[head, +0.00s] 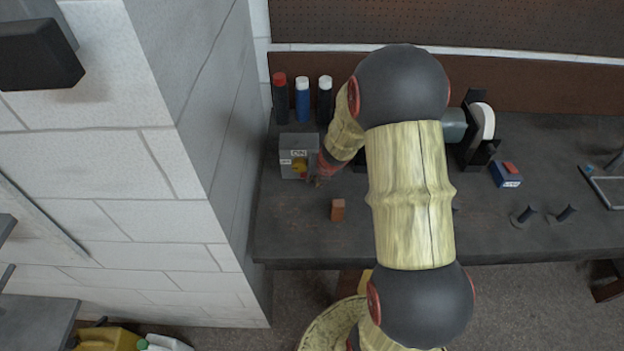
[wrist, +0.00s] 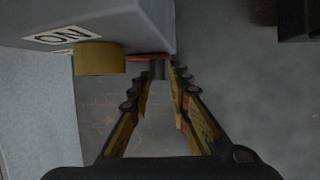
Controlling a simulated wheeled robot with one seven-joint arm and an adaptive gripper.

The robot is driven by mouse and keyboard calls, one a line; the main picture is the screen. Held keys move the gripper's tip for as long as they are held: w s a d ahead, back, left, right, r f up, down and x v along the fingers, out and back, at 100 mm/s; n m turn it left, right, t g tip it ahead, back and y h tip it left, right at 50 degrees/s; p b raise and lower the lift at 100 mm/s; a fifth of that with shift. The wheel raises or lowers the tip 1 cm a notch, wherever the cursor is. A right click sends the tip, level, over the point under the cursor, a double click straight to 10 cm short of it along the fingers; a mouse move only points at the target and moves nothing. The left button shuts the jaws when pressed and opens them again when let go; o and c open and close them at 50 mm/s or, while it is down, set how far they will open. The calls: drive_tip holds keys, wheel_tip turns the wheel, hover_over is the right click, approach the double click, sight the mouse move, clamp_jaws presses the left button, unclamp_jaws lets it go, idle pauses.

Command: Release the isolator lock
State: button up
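The isolator (head: 292,142) is a grey box with an ON label on the bench, left of my arm. Its yellow knob (head: 299,165) faces the front; in the wrist view the knob (wrist: 100,58) is left of my fingers. A flat red piece (wrist: 148,57) shows at the box's lower edge, with a short dark grey stub (wrist: 157,70) below it. My gripper (wrist: 161,74) has its fingertips on either side of this stub. I cannot tell whether they touch it. In the head view my gripper (head: 317,181) is at the box's right front corner.
Several spray cans (head: 302,98) stand behind the box. A small orange-brown block (head: 338,209) lies in front on the bench. A white brick wall (head: 150,200) stands close on the left. A blue-and-red box (head: 506,174) and dark pegs (head: 524,215) are to the right.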

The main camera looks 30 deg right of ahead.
drive_tip(key=o, duration=0.4)
drive_tip(key=shift+d, duration=0.1)
drive_tip(key=v, duration=1.2)
idle(0.4)
